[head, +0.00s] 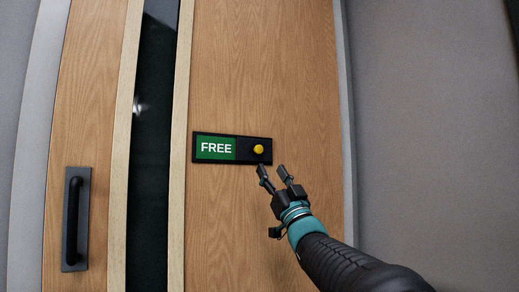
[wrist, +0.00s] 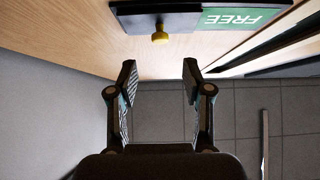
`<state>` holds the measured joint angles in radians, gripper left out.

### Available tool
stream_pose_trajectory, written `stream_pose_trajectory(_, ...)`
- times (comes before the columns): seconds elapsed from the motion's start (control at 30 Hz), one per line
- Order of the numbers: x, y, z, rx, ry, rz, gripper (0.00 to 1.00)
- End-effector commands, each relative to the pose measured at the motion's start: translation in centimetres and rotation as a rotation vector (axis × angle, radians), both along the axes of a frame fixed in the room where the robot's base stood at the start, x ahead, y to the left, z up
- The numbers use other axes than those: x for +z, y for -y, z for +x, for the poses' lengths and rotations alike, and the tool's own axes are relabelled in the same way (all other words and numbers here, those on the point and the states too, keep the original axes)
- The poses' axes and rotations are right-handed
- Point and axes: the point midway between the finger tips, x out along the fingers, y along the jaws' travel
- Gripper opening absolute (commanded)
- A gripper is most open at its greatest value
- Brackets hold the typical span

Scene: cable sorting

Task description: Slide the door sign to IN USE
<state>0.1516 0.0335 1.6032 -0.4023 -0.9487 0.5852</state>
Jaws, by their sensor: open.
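The door sign (head: 245,139) is a dark slider panel on the wooden door, with a green FREE field (head: 215,148) showing at its left. A yellow knob (head: 258,149) sits on the dark cover at the right of the sign. In the wrist view the sign (wrist: 180,20) appears upside down, with the yellow knob (wrist: 159,36) ahead of the fingers. My gripper (head: 273,172) is open and empty, just below and to the right of the knob in the head view. In the wrist view my gripper (wrist: 160,75) has its two fingers apart, touching nothing.
The wooden door (head: 290,70) has a dark vertical glass strip (head: 147,150) and a black handle (head: 75,220) at the left. Grey wall (head: 430,120) stands at the right. The wrist view also shows a grey tiled floor (wrist: 240,120). Space around the fingers looks clear.

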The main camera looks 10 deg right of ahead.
Motion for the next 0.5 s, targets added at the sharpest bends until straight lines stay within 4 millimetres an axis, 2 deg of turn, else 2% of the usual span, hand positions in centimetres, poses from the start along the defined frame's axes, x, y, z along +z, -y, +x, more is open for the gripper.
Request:
stream_pose_trajectory(0.03,1.0,-0.3,0.7,0.002,0.001,0.001,0.5)
stream_pose_trajectory(0.23,3.6,-1.1,3.2,0.001,0.0,0.0,0.5)
stream_pose_trajectory(0.5,5.9,-1.8,5.4,0.001,0.0,0.001,0.5)
